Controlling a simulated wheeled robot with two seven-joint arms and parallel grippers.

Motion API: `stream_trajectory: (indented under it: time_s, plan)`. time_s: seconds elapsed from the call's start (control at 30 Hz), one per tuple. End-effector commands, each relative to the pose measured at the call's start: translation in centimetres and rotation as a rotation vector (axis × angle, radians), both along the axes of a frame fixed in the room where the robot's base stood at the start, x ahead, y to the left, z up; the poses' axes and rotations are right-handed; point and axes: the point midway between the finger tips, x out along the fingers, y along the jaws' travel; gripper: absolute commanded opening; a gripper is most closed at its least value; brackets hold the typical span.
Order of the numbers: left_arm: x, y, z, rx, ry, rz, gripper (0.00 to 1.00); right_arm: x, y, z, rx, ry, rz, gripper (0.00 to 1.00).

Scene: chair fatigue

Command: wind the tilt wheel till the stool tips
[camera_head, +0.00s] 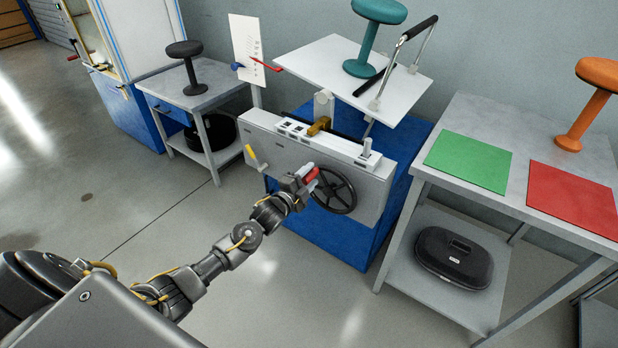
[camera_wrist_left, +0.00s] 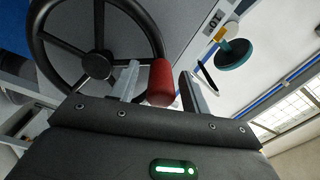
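The dark spoked tilt wheel (camera_head: 335,190) is on the front of the grey tilting bench (camera_head: 375,188). It fills the upper left of the left wrist view (camera_wrist_left: 97,65). Its red handle (camera_wrist_left: 160,83) lies between my left gripper's fingers, with small gaps visible beside it. My left gripper (camera_head: 307,177) is open around this handle at the wheel's upper left rim. The teal stool (camera_head: 367,40) stands on the tilted white platform (camera_head: 322,57); it also shows in the left wrist view (camera_wrist_left: 235,53). My right gripper is out of view.
A yellow lever (camera_head: 257,160) sticks out left of the wheel. A white scale board (camera_head: 246,45) with a red pointer stands behind. A side table with green (camera_head: 468,162) and red (camera_head: 575,198) mats stands right; a black stool (camera_head: 187,62) is left. Floor is clear in front.

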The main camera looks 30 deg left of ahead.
Motion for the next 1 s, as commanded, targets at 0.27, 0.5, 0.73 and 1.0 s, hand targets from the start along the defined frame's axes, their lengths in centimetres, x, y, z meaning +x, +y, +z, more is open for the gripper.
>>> stream_trajectory:
  time_s: [0.27, 0.5, 0.73, 1.0]
  plan:
    - [-0.2, 0.1, 0.0, 0.000, 0.000, 0.001, 0.46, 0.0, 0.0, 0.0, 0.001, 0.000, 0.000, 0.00]
    - [-3.7, 0.6, 0.0, 0.000, 0.001, 0.002, 0.46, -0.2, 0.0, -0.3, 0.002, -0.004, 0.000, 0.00]
    - [-8.1, 1.2, 0.0, 0.000, 0.001, 0.000, 0.46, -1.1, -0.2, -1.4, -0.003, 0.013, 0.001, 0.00]
    - [-10.6, 1.6, 0.0, 0.000, 0.000, 0.001, 0.46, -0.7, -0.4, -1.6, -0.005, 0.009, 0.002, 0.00]
